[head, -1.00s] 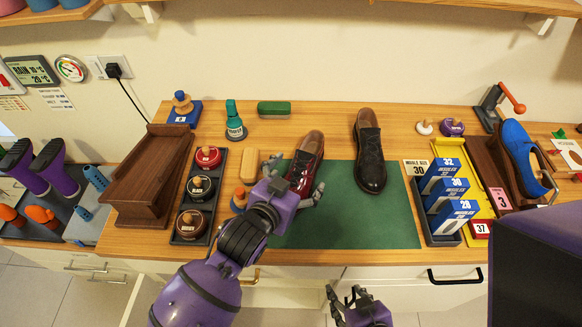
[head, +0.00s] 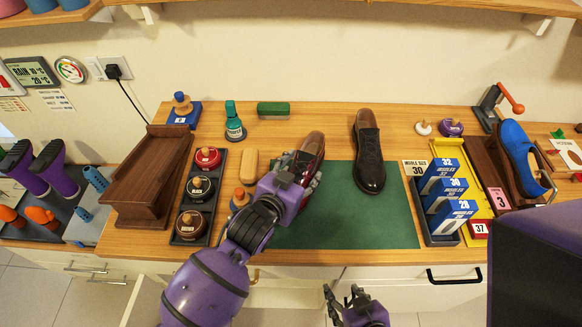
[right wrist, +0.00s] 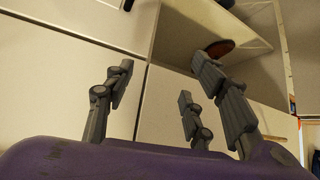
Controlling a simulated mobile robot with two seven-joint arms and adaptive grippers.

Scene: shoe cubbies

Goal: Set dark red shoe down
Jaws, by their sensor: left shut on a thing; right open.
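The dark red shoe (head: 313,146) is at the left part of the green mat (head: 350,232) in the head view, its heel end toward the wall. My left gripper (head: 302,170) is shut on it and hides much of its middle. Whether the sole touches the mat cannot be told. A black shoe (head: 369,155) rests at the mat's back edge, to the right of the dark red shoe. My right gripper (head: 350,300) is open and empty in front of the counter, below its edge. In the right wrist view, its fingers (right wrist: 165,100) are spread apart before the cabinet fronts.
A tray of polish tins (head: 201,187) and a wooden shoe stand (head: 150,175) are left of the mat. The mat's right front area is clear.

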